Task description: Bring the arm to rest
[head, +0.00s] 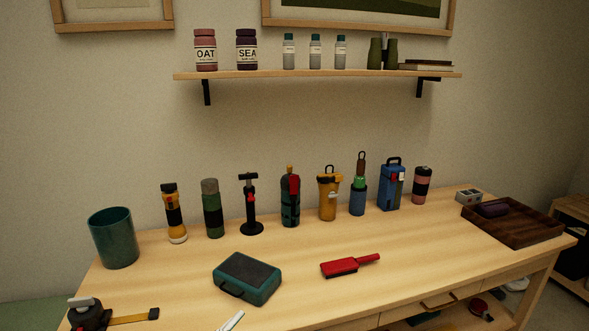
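Neither of my grippers nor my arms can be made out in the head view. A small teal case (247,278) with a dark top panel and a handle lies on the wooden table (300,258), left of the middle. A red brush-like tool (349,266) with a handle lies to its right.
Several bottles and tools line the table's back, among them a black pump (250,205) and a blue case (391,187). A teal cup (113,238) stands left; a dark tray (513,222) lies right. A tape measure (88,314) sits front left. A shelf (320,74) hangs above.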

